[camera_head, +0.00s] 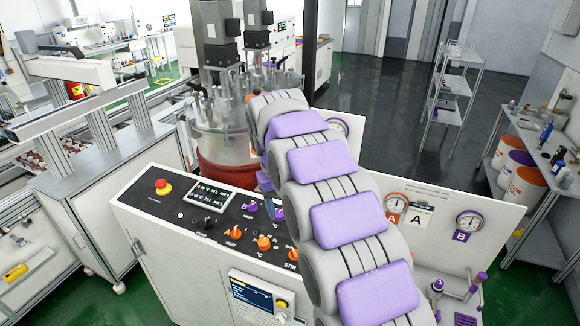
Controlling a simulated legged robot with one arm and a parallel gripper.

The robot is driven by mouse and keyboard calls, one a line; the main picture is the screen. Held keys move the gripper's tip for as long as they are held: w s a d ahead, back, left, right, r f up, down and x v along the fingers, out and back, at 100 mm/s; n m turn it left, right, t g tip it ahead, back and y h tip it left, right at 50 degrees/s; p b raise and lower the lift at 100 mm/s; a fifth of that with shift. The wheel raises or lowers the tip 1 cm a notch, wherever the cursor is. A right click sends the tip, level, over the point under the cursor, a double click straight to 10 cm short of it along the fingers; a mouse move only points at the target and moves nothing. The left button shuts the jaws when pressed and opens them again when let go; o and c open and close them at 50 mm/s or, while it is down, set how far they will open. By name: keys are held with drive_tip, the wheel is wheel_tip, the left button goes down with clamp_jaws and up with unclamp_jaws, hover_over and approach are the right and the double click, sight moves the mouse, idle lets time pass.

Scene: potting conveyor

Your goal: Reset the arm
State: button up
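My arm, grey with purple pads, rises from the bottom right of the middle and reaches up and left over the control panel (205,222). Its far end is near the mixing tank (222,135). My gripper is hidden behind the arm, so its fingers do not show. The arm covers part of the panel's right side and part of the white back board (470,195).
The panel carries a red stop button (163,187), orange knobs (264,243) and a purple knob (251,206). Gauges (469,222) sit on the board. A wheeled shelf (455,90) stands behind. Dark floor (385,110) is clear at the back.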

drive_tip(key=s+d+m+g+b, duration=0.15)
drive_tip(key=s+d+b, duration=0.25)
drive_tip(key=s+d, duration=1.15)
drive_tip(key=s+d+f+m+b, duration=0.1)
drive_tip(key=s+f, duration=0.2)
drive_tip(key=s, duration=0.5)
drive_tip(key=s+d+f+m+y+b, duration=0.1)
drive_tip(key=s+f, duration=0.3)
drive_tip(key=s, duration=0.4)
drive_tip(key=s+d+f+m+b, duration=0.1)
drive_tip(key=s+f, duration=0.2)
drive_tip(key=s, duration=0.5)
drive_tip(key=shift+s+d+f, duration=0.15)
drive_tip(key=shift+s+d, duration=0.1)
drive_tip(key=shift+s, duration=0.15)
drive_tip(key=shift+c, duration=0.3)
